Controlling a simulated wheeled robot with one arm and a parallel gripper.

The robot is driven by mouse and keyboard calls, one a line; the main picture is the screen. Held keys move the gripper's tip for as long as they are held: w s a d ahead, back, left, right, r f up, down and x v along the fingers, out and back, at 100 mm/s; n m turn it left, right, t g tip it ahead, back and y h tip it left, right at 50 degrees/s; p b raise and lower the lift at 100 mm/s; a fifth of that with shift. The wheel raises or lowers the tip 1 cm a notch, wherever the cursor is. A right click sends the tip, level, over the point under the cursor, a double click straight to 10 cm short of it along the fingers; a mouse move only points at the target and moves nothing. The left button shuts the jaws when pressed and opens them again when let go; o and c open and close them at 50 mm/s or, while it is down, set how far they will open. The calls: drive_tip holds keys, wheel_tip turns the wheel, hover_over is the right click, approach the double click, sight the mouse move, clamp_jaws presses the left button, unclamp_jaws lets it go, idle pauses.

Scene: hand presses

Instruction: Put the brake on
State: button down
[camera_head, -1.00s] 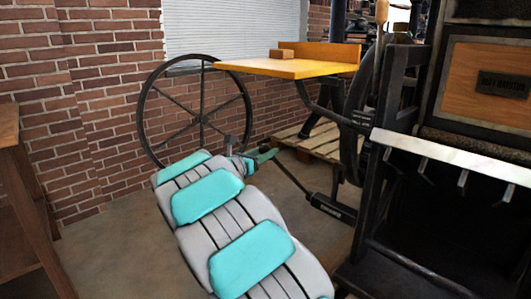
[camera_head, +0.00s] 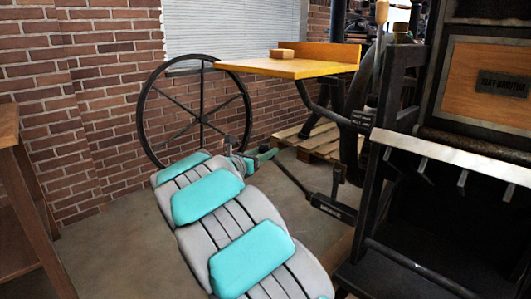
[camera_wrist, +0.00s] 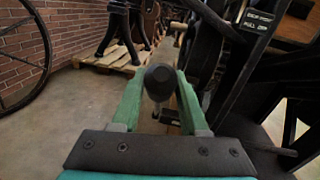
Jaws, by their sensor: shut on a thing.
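My gripper (camera_head: 264,155) has green fingers and is low in the middle of the head view, at the far end of my grey and turquoise arm. In the wrist view its fingers are shut on a dark round knob (camera_wrist: 160,82), one on each side. In the head view a thin dark lever rod (camera_head: 292,178) runs from my gripper down and right to a black labelled block (camera_head: 333,208) near the floor. The label is too small to read surely. The knob itself is hidden by the fingers in the head view.
A large spoked wheel (camera_head: 142,115) stands left of my gripper. A yellow wooden board (camera_head: 290,68) juts out above it. A wooden pallet (camera_head: 308,142) lies behind. The black press frame (camera_head: 395,150) closes off the right. Bare floor (camera_head: 105,240) shows at the left.

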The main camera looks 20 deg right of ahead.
idle(0.3)
drive_tip(key=s+a+f+t+h+b, duration=0.1)
drive_tip(key=s+a+f+h+b, duration=0.1)
drive_tip(key=a+f, duration=0.3)
drive_tip(key=s+a+f+n+t+h+b, duration=0.1)
drive_tip(key=a+f, duration=0.4)
drive_tip(key=f, duration=0.9)
drive_tip(key=shift+s+a+t+h+b, duration=0.35)
drive_tip(key=shift+s+t+h+b, duration=0.25)
drive_tip(key=shift+h+b, duration=0.65)
drive_tip(key=shift+f, duration=0.1)
drive_tip(key=shift+c, duration=2.2)
unclamp_jaws()
drive_tip(key=shift+w, duration=0.1)
drive_tip(key=v, duration=0.8)
drive_tip(key=shift+p, duration=0.45)
